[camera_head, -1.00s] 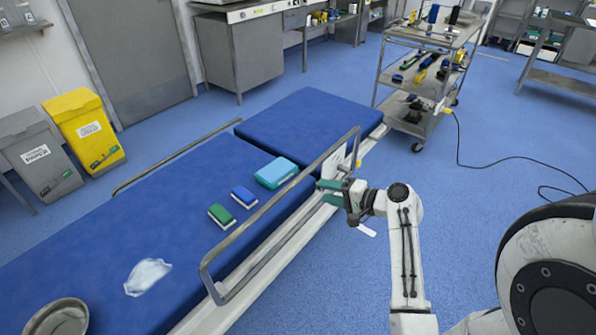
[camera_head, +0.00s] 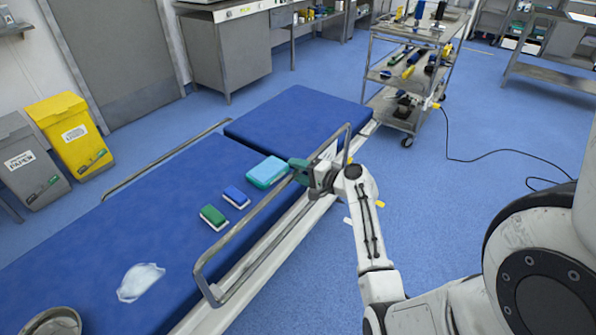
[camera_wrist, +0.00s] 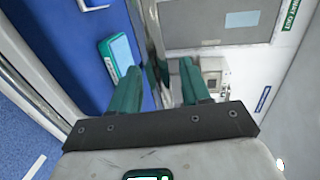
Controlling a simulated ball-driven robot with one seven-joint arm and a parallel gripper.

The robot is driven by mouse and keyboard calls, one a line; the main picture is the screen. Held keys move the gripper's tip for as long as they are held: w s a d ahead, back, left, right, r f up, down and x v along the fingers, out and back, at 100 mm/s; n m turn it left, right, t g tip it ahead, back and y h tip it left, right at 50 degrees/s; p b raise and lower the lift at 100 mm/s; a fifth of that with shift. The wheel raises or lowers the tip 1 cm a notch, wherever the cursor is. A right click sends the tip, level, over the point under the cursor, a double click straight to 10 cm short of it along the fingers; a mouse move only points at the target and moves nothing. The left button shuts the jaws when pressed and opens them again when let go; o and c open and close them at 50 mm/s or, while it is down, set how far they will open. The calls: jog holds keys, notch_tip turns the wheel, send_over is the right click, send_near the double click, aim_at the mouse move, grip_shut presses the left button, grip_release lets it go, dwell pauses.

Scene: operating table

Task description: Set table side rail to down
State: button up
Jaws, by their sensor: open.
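The near side rail (camera_head: 228,238) is a grey metal frame standing up along the near edge of the blue operating table (camera_head: 290,115). My gripper (camera_head: 297,167) is at the upper part of the rail, towards its far end. In the wrist view my gripper (camera_wrist: 158,90) has two green fingers spread apart, and the grey rail bar (camera_wrist: 152,45) runs up between them. I cannot tell whether a finger touches the bar. The far side rail (camera_head: 165,160) lies low along the table's other edge.
On the table are a light blue box (camera_head: 267,171), a blue sponge (camera_head: 236,196), a green sponge (camera_head: 213,217), a crumpled white cloth (camera_head: 140,281) and a metal bowl (camera_head: 52,322). A loaded trolley (camera_head: 415,70) stands beyond the table. Floor to the right is mostly clear, with a cable.

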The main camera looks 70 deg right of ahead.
jog(key=shift+w, duration=0.1)
grip_shut()
dwell(0.4)
